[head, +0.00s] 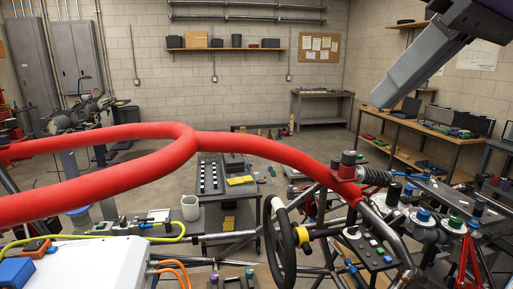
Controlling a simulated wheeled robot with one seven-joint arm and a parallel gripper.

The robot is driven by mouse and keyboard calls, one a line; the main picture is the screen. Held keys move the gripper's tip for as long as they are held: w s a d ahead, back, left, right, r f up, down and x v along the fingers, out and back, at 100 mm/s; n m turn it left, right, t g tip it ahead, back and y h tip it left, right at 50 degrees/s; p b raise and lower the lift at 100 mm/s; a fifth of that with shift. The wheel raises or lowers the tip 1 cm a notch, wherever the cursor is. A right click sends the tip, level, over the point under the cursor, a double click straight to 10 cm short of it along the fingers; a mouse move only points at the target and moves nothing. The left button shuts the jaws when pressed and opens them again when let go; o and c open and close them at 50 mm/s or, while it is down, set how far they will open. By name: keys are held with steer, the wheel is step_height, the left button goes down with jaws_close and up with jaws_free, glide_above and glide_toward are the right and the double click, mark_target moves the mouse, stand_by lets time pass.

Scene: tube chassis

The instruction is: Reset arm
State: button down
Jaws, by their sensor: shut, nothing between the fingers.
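My gripper (388,97) shows at the upper right of the head view, as a long grey block pointing down and to the left. It is shut, with nothing held. It is raised in the air and its tip appears apart from the things around it. The dark wrist part behind it is cut off by the top right edge of the picture.
A red padded tube frame (190,140) crosses the left and middle in front. A steering wheel (279,240) and a switch panel (368,247) stand at the lower right. A workbench (440,137) stands behind the gripper. A white box (85,268) is at the lower left.

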steer(key=w+r+n+t+y, duration=0.2)
steer(key=w+r+t+y, duration=0.5)
steer(key=w+y, duration=0.15)
steer(key=d+f+m+t+h, duration=0.1)
steer(key=d+f+m+t, duration=0.35)
steer(key=d+t, duration=0.3)
steer(key=s+d+f+m+t+h, duration=0.1)
steer(key=d+f+m+h, duration=0.1)
steer(key=f+m+h, duration=0.3)
steer(key=s+d+f+t+h+b, duration=0.1)
steer(key=f+t+h, duration=0.15)
steer(key=f, duration=0.35)
steer(key=s+d+f+m+h, duration=0.2)
steer(key=f+m+h, duration=0.1)
steer(key=f+h, duration=0.25)
steer(key=s+a+f+g+h, duration=0.1)
steer(key=s+f+h, duration=0.1)
steer(key=s+f, duration=0.5)
steer(key=s+f+g+h, duration=0.2)
steer(key=s+f, duration=0.1)
steer(key=f, duration=0.8)
steer(key=s+a+f+n+g+y+b, duration=0.1)
steer(key=s+a+f+n+g+y, duration=0.1)
steer(key=s+f, duration=0.7)
steer(key=s+a+f+n+g+y, duration=0.3)
steer(key=s+f, duration=0.7)
steer(key=s, duration=0.5)
steer(key=shift+s+a+n+g+y+b, duration=0.2)
steer(key=shift+a+n+g+y+b, duration=0.2)
steer(key=shift+a+g, duration=0.55)
